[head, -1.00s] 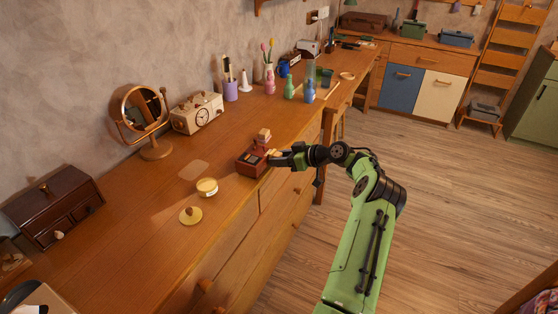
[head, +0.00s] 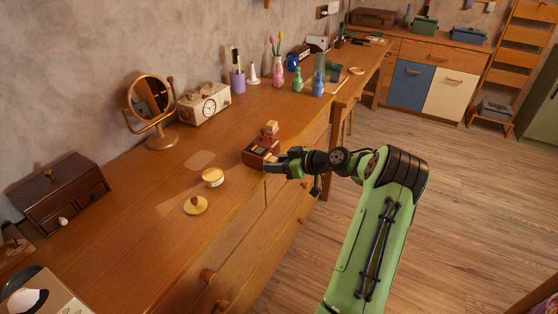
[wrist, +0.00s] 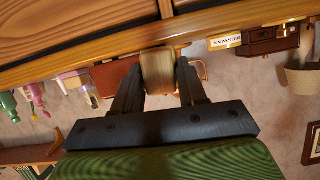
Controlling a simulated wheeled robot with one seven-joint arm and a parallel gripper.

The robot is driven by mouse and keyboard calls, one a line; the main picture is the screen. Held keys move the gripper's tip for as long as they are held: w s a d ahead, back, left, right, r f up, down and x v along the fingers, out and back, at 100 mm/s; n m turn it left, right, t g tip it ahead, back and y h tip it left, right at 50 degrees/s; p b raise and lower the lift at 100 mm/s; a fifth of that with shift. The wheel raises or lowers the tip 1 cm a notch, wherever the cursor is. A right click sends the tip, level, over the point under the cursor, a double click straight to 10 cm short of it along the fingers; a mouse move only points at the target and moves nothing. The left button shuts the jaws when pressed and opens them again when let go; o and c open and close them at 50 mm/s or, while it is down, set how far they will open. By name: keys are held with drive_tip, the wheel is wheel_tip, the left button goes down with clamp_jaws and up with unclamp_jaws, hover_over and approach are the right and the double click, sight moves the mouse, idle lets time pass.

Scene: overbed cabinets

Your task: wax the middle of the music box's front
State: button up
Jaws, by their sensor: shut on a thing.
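The music box, as I take it, is a small reddish-brown box (head: 258,153) with a lighter piece on top, near the front edge of the wooden dresser top. My gripper (head: 273,165) is at its near right side. In the wrist view, my gripper (wrist: 158,78) is shut on a pale tan block (wrist: 157,70). Part of the reddish-brown box (wrist: 195,72) shows behind the fingers. I cannot tell whether the block touches its front. An open yellow wax tin (head: 213,177) stands nearer, with its round lid (head: 195,205) beside it.
Bottles and vases (head: 298,80) stand farther back. The dresser top between the tin lid and the chest is mostly bare.

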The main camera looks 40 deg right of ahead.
drive_tip(key=shift+s+d, duration=0.35)
drive_tip(key=shift+s, duration=0.6)
drive_tip(key=shift+s+d, duration=0.35)
drive_tip(key=shift+s, duration=0.55)
drive_tip(key=shift+s+d, duration=0.35)
drive_tip(key=shift+s, duration=0.6)
drive_tip(key=s, duration=0.1)
drive_tip(key=s+d, duration=0.1)
drive_tip(key=shift+s, duration=0.4)
drive_tip(key=shift+s, duration=0.1)
